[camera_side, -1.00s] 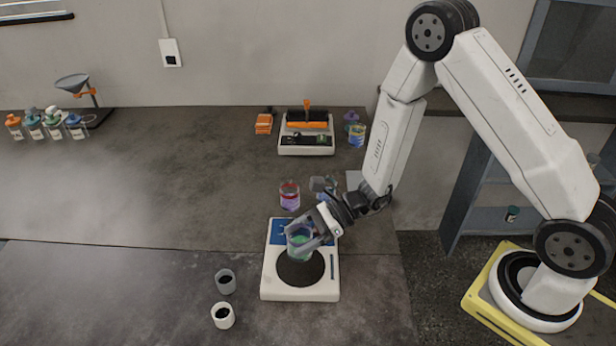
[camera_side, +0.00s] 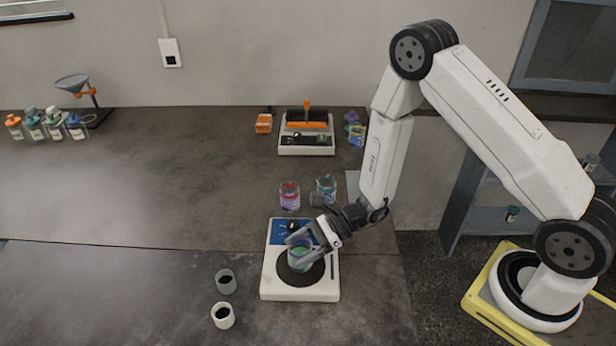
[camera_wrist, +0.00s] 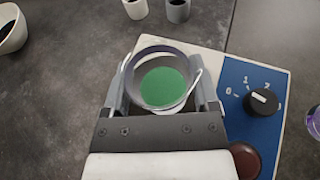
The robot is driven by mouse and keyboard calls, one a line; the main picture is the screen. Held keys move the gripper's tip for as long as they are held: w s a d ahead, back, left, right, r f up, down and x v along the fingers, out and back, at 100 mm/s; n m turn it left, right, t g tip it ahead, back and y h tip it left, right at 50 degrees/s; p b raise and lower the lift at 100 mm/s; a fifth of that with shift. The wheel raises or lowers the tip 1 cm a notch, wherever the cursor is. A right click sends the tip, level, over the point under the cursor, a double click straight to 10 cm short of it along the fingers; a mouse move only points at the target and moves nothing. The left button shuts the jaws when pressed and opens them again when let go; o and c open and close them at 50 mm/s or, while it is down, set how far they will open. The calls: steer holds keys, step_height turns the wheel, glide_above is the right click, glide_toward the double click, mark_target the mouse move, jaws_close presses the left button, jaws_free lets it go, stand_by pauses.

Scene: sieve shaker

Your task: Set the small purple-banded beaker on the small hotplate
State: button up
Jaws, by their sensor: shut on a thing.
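My gripper (camera_side: 302,253) is shut on a small clear beaker (camera_side: 300,259) with green contents. In the wrist view the beaker (camera_wrist: 162,82) sits between the two fingers, and its rim looks purplish grey. The small hotplate (camera_side: 282,290) is white with a blue panel and a round black top. The beaker is upright, over or on the black top; I cannot tell whether its base touches. The wrist view shows the hotplate's blue panel and dial (camera_wrist: 262,101) right of the beaker. The fingers hide part of the beaker's sides.
A red and purple beaker (camera_side: 289,196) and a blue-banded beaker (camera_side: 326,187) stand behind the hotplate. Two small cups, one grey (camera_side: 226,282) and one white (camera_side: 223,316), stand left of it. Another device (camera_side: 306,148) is at the back. The bench's left side is mostly clear.

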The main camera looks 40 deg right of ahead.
steer(key=shift+f, duration=0.15)
steer(key=o, duration=1.2)
steer(key=shift+c, duration=0.2)
steer(key=shift+r, duration=0.2)
steer(key=v, duration=1.2)
steer(key=shift+a+r, duration=0.1)
